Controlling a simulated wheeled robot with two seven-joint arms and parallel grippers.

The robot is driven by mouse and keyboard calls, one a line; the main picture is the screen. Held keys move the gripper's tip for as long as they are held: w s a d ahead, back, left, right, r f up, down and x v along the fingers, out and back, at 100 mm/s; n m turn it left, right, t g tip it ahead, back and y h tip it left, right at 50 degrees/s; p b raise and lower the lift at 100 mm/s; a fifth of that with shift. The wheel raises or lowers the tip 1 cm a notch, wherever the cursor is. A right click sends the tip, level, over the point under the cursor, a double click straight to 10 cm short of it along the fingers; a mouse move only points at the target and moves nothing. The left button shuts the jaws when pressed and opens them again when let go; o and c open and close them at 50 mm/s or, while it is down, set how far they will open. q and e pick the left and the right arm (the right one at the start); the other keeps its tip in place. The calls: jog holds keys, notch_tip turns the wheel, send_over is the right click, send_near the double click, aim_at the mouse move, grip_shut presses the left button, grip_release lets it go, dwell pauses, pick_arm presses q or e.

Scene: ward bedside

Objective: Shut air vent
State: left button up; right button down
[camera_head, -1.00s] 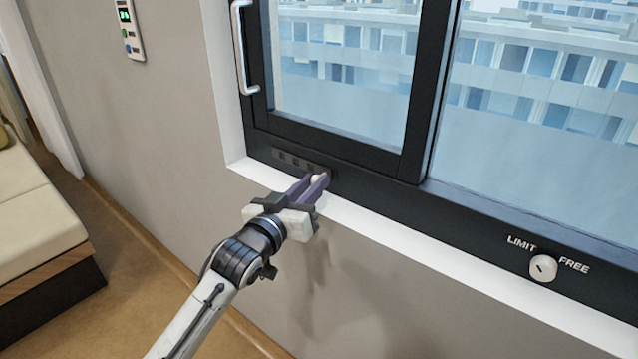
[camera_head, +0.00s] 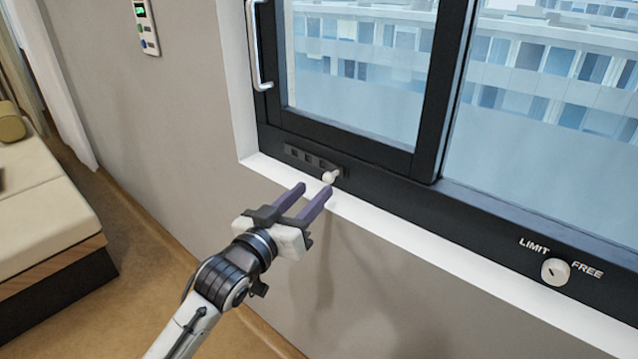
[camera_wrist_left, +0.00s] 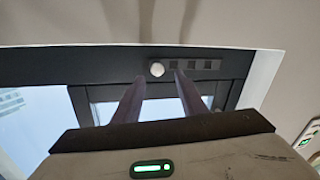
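The air vent (camera_head: 300,154) is a dark strip with several small square slots, set in the lower window frame. Its pale round knob (camera_head: 328,177) sits at the strip's right end in the head view. In the left wrist view the knob (camera_wrist_left: 156,69) shows beside the slots (camera_wrist_left: 203,65), just beyond the fingertips. My left gripper (camera_head: 315,188) is open and empty. Its two purple fingers point at the vent, a little short of the knob and apart from it. My right gripper is not in view.
A white sill (camera_head: 400,228) runs below the frame. A LIMIT/FREE dial (camera_head: 555,271) is at the right. A bed (camera_head: 45,215) stands at the left. The wall below the sill is clear.

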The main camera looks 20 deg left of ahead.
pick_arm(q)
jog(key=shift+s+a, duration=0.2)
jog(key=shift+s, duration=1)
jog(key=shift+s+a, duration=0.15)
jog(key=shift+s, duration=1)
